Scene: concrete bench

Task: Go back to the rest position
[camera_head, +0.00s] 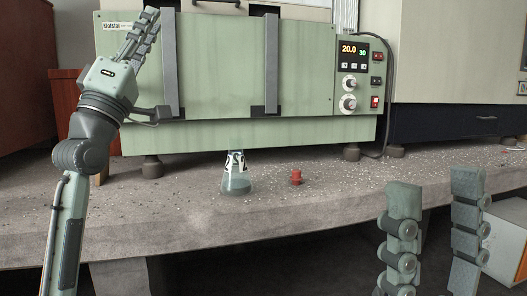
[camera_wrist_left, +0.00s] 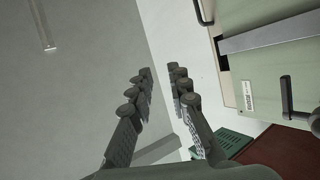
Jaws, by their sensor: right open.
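My left gripper (camera_head: 146,22) is raised in front of the left end of the green oven, its fingers pointing up. In the left wrist view the fingers (camera_wrist_left: 160,72) stand apart with nothing between them. My right gripper (camera_head: 436,182) is at the lower right, in front of the bench edge, with its two fingers wide apart and empty. A glass flask (camera_head: 237,184) with a black-and-white label stands upright on the bench. A small red stopper (camera_head: 296,177) sits on the bench to its right. Both grippers are clear of them.
The green oven (camera_head: 230,62) with a lit display stands on feet along the back of the concrete bench (camera_head: 190,225). A cable hangs at its right side. An orange-and-white box (camera_head: 508,240) is at the lower right. Reddish-brown furniture (camera_head: 66,105) stands at the left.

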